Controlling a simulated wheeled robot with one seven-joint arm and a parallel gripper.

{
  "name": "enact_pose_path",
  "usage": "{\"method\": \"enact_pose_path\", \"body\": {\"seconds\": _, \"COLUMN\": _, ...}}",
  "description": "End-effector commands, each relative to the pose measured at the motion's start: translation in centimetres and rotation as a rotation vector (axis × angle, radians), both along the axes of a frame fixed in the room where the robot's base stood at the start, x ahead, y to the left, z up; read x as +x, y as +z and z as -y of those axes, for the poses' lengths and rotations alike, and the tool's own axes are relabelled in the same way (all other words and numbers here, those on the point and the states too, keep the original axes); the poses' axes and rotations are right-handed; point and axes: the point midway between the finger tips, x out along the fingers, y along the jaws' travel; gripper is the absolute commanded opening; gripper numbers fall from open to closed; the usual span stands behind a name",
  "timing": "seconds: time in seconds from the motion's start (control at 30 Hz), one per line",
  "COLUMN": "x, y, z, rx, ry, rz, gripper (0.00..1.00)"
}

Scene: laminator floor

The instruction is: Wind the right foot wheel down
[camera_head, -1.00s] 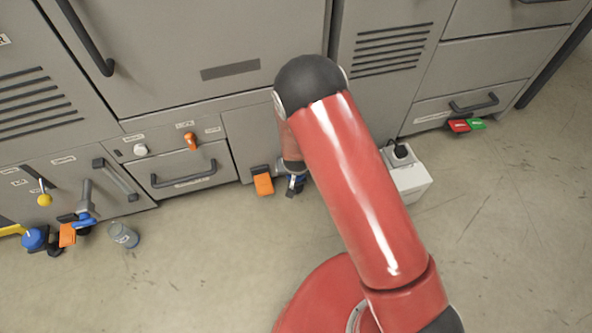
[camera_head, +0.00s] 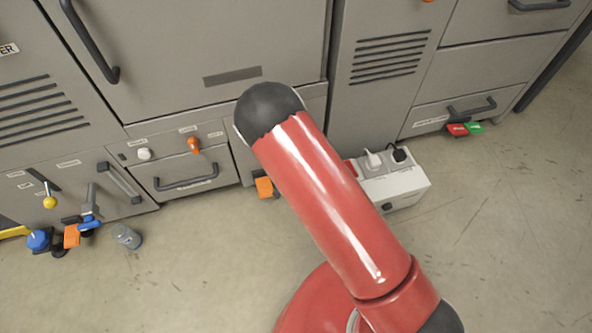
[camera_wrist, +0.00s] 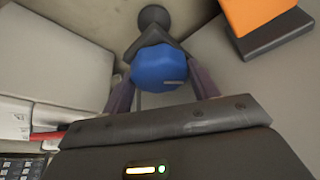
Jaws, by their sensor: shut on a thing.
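In the head view my red arm hides the gripper and this wheel. Another blue wheel (camera_head: 39,240) stands low at the machine's left end.
An orange pedal (camera_head: 264,187) on a dark base is close beside the right wheel. A white socket box (camera_head: 398,188) with plugs stands right of my arm. A grey jar (camera_head: 127,236) and a blue-handled lever (camera_head: 90,222) are at left. Floor at right is open.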

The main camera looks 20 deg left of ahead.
Motion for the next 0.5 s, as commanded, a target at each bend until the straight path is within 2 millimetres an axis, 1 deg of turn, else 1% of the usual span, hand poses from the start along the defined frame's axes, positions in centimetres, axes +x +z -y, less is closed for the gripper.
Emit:
{"method": "enact_pose_path", "body": {"seconds": 0.1, "x": -0.09, "y": 0.21, "z": -0.05, "rx": -0.003, "ry": -0.076, "rz": -0.001, "gripper": 0.37}}
{"method": "enact_pose_path", "body": {"seconds": 0.2, "x": 0.0, "y": 0.09, "z": -0.01, "rx": -0.001, "ry": -0.109, "rz": 0.001, "gripper": 0.37}}
{"method": "enact_pose_path", "body": {"seconds": 0.47, "x": 0.02, "y": 0.0, "z": -0.01, "rx": 0.002, "ry": -0.116, "rz": 0.001, "gripper": 0.37}}
{"method": "enact_pose_path", "body": {"seconds": 0.5, "x": 0.02, "y": 0.0, "z": -0.01, "rx": 0.002, "ry": -0.116, "rz": 0.001, "gripper": 0.61}}
